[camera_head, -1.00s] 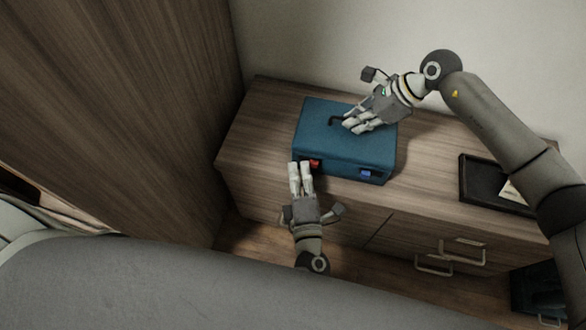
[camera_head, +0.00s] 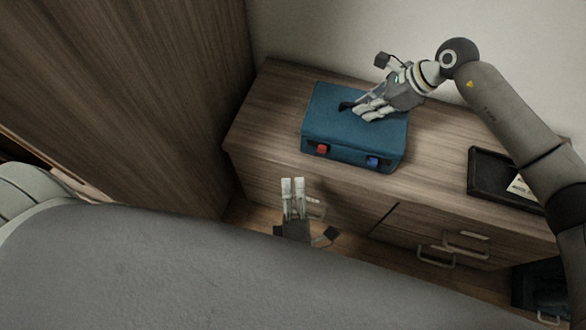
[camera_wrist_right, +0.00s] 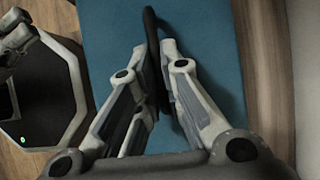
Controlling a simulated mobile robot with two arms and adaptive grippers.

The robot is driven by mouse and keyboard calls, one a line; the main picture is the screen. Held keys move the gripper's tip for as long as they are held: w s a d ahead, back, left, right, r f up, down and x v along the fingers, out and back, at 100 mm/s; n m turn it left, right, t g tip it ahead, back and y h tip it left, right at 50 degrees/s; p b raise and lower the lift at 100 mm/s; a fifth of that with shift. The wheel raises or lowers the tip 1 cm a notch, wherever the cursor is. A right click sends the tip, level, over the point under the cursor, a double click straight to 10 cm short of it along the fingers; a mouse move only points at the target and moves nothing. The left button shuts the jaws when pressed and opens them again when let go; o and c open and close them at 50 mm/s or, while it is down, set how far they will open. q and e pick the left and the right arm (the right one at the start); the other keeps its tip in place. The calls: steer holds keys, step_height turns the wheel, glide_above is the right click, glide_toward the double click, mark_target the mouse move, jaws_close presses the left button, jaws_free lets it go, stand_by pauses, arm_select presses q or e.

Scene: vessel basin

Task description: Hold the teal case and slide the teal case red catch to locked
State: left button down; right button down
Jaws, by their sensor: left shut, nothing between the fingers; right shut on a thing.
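The teal case (camera_head: 352,150) lies on the wooden cabinet top, with its front side toward me. Its red catch (camera_head: 322,149) is on the left of that front side. A blue catch (camera_head: 373,162) is on the right. My right gripper (camera_head: 360,112) is over the case lid, shut on the case's dark handle (camera_head: 346,106). In the right wrist view the handle (camera_wrist_right: 151,35) runs between its fingers (camera_wrist_right: 156,80). My left gripper (camera_head: 293,180) is shut and empty, in front of and below the case, apart from the red catch.
A black tray (camera_head: 478,190) with a pale card (camera_head: 521,187) is on the cabinet top at the right. Cabinet drawers with metal handles (camera_head: 436,257) face me below. A tall wooden panel (camera_head: 130,100) stands at the left. The cabinet top left of the case is bare.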

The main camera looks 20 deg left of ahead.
arm_select(q)
steer(key=shift+s+d, duration=0.1)
steer(key=shift+s, duration=0.25)
arm_select(e)
steer(key=shift+s+d+f, duration=0.15)
steer(key=shift+d+f, duration=0.1)
steer(key=shift+f, duration=0.25)
steer(key=c, duration=1.5)
jaws_free()
steer(key=shift+r, duration=0.15)
